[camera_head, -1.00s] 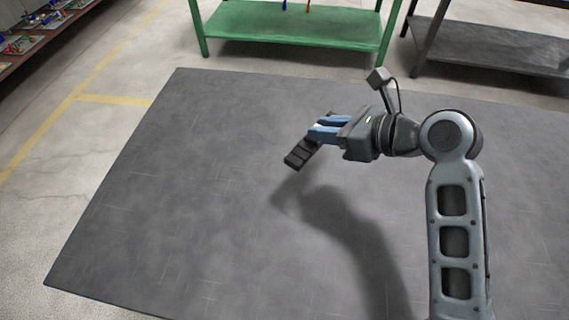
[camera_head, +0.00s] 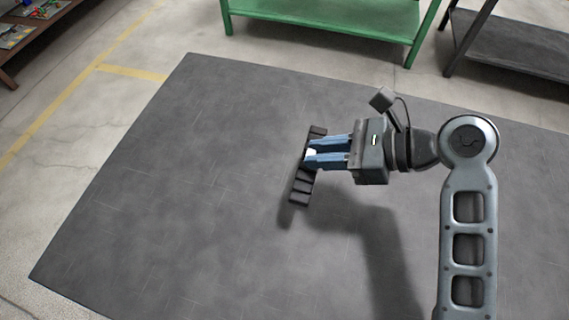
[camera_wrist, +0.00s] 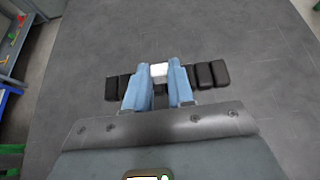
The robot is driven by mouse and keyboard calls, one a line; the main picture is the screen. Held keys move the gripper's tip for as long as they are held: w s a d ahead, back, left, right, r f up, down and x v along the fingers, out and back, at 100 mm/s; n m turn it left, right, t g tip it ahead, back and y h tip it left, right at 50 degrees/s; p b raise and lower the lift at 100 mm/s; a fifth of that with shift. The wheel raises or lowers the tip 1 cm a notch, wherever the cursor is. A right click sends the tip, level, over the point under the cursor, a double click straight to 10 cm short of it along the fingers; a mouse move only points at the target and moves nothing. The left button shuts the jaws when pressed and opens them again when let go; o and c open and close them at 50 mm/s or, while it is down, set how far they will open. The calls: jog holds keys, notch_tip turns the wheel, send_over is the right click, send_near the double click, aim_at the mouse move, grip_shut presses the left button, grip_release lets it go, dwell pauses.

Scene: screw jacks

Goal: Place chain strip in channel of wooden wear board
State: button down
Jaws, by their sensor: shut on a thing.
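The chain strip (camera_head: 302,188) is a row of several dark, blocky links with a white piece at its middle. My gripper (camera_head: 308,157) has blue fingers and is shut on the strip at that middle. The strip sticks out on both sides of the fingers and appears held above the dark grey mat, with a shadow beside it. In the wrist view the strip (camera_wrist: 205,76) runs crosswise between the fingers of my gripper (camera_wrist: 160,82), with the white piece between them. The wooden wear board is not in view.
The dark grey mat (camera_head: 170,190) is otherwise bare, with free room to the left of my gripper. A green table (camera_head: 330,15) and a dark table (camera_head: 510,55) stand behind it. A shelf with small coloured items (camera_head: 35,25) is at the far left.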

jog(key=x, duration=0.8)
jog(key=shift+f, duration=2.1)
jog(key=shift+f, duration=0.1)
jog(key=c, duration=1)
grip_release()
